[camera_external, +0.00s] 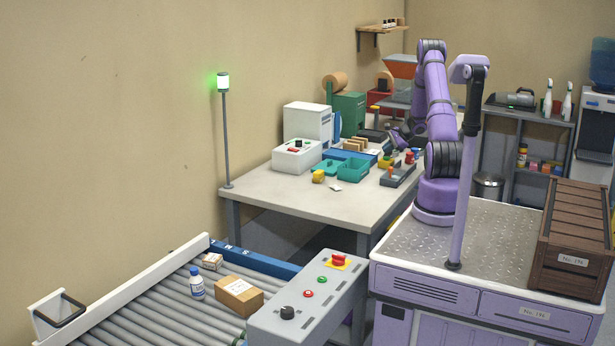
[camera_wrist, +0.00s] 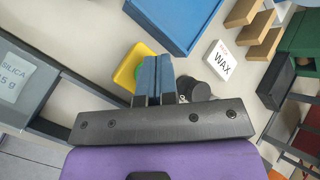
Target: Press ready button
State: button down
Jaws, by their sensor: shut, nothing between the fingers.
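In the wrist view, a yellow block (camera_wrist: 127,72) with a green round part (camera_wrist: 139,74), which looks like the button, lies just left of my fingers. My gripper (camera_wrist: 158,60) is shut and empty; its blue fingertips cover part of the green and yellow. I cannot tell whether they touch it. In the external view, a small yellow item with green (camera_external: 385,162) sits on the bench beside the dark tray, below my wrist. My fingertips are too small to make out there.
A dark round item (camera_wrist: 193,90) and a white WAX box (camera_wrist: 224,60) are right of my fingers. A blue bin (camera_wrist: 184,22) is above them. A dark rack (camera_external: 398,178) stands on the bench (camera_external: 285,193).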

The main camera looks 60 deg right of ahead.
aim_at(387, 158)
jog(key=shift+r, duration=2.35)
